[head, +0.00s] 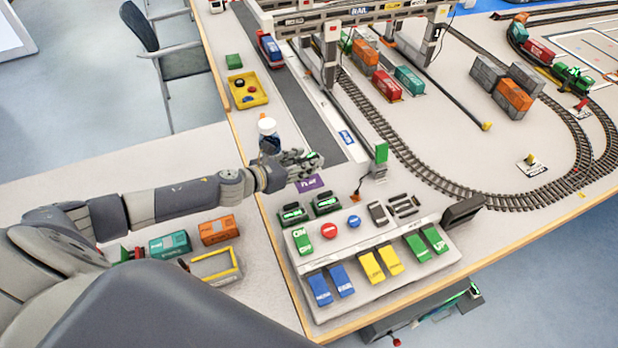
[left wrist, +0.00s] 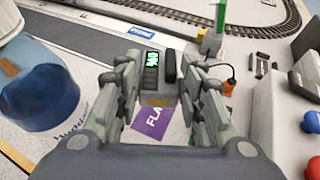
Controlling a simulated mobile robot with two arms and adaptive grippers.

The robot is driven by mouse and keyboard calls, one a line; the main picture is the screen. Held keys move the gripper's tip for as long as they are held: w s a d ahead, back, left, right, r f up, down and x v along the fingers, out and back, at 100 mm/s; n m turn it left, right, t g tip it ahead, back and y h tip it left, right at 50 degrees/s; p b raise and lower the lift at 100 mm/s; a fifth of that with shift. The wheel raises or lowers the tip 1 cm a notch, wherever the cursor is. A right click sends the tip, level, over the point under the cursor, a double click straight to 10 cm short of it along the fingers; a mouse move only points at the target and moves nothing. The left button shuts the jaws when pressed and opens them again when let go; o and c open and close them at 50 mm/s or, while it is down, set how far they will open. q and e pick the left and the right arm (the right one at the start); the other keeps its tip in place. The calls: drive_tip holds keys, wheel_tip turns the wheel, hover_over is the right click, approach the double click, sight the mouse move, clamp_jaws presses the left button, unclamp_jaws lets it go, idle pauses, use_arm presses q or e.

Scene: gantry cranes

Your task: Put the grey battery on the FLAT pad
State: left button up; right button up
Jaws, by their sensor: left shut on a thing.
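My left gripper (head: 304,163) reaches in from the left over the table. It is shut on the grey battery (left wrist: 151,77), which has a lit green display and shows between the fingers in the left wrist view (left wrist: 160,88). In the head view the fingers mostly hide the battery. The purple FLAT pad (head: 311,184) lies just below the gripper in the head view. Its lettering is partly hidden in the left wrist view, where the pad (left wrist: 150,125) shows beneath the fingers. I cannot tell whether the battery touches the pad. My right gripper is not in view.
A blue-and-white jar (head: 267,128) stands close behind the gripper; it looms left in the wrist view (left wrist: 48,85). Two dark units with green displays (head: 292,213) sit on the near side, by a control panel (head: 365,262) with coloured switches. A green-topped post (head: 381,154) stands right.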

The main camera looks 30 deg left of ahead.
use_arm(q)
wheel_tip(320, 180, down, 3)
drive_tip(key=shift+s+f, duration=0.1)
wheel_tip(320, 180, down, 4)
drive_tip(key=shift+r+b, duration=0.25)
drive_tip(key=shift+b, duration=0.25)
drive_tip(key=shift+f, duration=0.3)
drive_tip(key=o, duration=0.9)
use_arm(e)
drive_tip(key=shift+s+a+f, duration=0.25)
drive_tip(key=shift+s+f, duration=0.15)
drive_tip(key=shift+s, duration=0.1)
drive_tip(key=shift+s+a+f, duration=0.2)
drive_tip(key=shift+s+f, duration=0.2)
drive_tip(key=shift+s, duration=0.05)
use_arm(q)
drive_tip(key=shift+r, duration=0.2)
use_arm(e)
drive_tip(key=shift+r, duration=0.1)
